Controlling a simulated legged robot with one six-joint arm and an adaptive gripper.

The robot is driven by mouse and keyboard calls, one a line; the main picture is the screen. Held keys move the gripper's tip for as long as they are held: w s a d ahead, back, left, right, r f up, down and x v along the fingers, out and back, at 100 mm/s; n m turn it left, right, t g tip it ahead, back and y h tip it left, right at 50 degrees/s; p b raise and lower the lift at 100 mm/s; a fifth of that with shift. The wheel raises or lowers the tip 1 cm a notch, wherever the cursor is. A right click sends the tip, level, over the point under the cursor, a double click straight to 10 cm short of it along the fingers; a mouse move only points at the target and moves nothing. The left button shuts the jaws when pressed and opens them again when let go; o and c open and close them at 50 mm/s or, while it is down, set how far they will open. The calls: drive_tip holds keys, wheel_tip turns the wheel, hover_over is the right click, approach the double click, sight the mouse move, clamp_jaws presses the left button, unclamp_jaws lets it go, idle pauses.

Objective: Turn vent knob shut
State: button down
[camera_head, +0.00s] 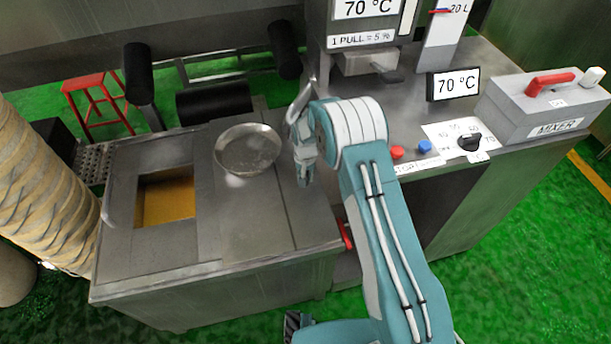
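A black knob (469,142) sits on a white dial plate (445,133) with printed numbers, on the steel counter at the right. No label that I can read names it as the vent knob. Its pointer direction is too small to tell. My gripper (306,178) points down over the left bench, just right of the round metal pan, well left of the knob. It is small and partly hidden by my own wrist, so I cannot tell whether its fingers are open or shut.
A red button (397,152) and a blue button (424,146) lie left of the dial. A mixer box (540,105) with a red lever and a 70 °C display (453,84) stand behind it. A metal pan (248,150) and a square opening (166,197) are on the left bench.

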drive_tip(key=m, duration=0.7)
drive_tip(key=shift+s+f, duration=0.1)
drive_tip(key=shift+f, duration=0.05)
drive_tip(key=m, duration=0.4)
drive_tip(key=shift+m, duration=1.9)
drive_tip(key=shift+c, duration=2.2)
unclamp_jaws()
drive_tip(key=shift+a, duration=0.1)
wheel_tip(320, 180, up, 12)
